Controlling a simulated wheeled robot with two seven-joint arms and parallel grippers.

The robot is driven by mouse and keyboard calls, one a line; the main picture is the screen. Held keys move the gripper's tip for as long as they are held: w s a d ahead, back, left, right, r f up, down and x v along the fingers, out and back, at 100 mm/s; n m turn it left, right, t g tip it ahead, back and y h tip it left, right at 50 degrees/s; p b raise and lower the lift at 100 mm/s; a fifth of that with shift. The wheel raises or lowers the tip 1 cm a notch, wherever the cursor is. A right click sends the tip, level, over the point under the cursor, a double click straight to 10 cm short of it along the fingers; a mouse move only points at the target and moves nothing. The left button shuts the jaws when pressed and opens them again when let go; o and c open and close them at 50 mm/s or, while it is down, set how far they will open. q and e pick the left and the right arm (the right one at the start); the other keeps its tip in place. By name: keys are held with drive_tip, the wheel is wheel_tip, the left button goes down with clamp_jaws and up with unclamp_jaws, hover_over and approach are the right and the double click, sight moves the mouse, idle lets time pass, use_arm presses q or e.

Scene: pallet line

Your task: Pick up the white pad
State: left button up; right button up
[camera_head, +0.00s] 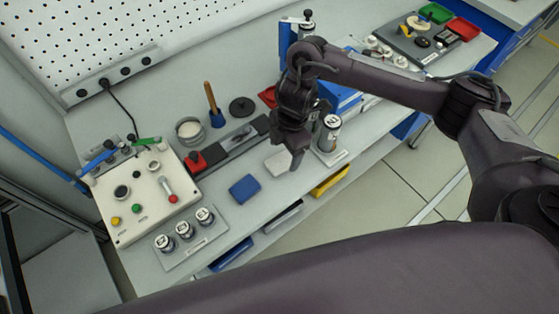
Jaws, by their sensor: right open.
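The white pad (279,163) lies flat on the light grey workbench (224,217), right of the middle of its front part. My right gripper (294,160) reaches in from the right and points down at the pad's right side. Its fingers overlap the pad's right edge in the picture; I cannot tell whether they touch it. The gripper is open and holds nothing that I can see. My left gripper is not in view.
A blue pad (244,188) lies left of the white pad. A labelled canister (328,134) stands close right of the gripper. A grey fixture (234,144) lies behind. A control box (139,196) and a tray with small jars (190,240) are at left.

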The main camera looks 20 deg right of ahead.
sight(280, 162)
drive_tip(key=f, duration=0.4)
drive_tip(key=shift+w+a+f, duration=0.25)
drive_tip(key=shift+w+a, duration=0.05)
drive_tip(key=shift+w, duration=0.05)
drive_tip(key=shift+f, duration=0.35)
drive_tip(key=c, duration=1)
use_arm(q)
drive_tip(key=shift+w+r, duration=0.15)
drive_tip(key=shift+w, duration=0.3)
use_arm(e)
drive_tip(key=shift+c, duration=0.2)
drive_tip(key=shift+r, duration=0.15)
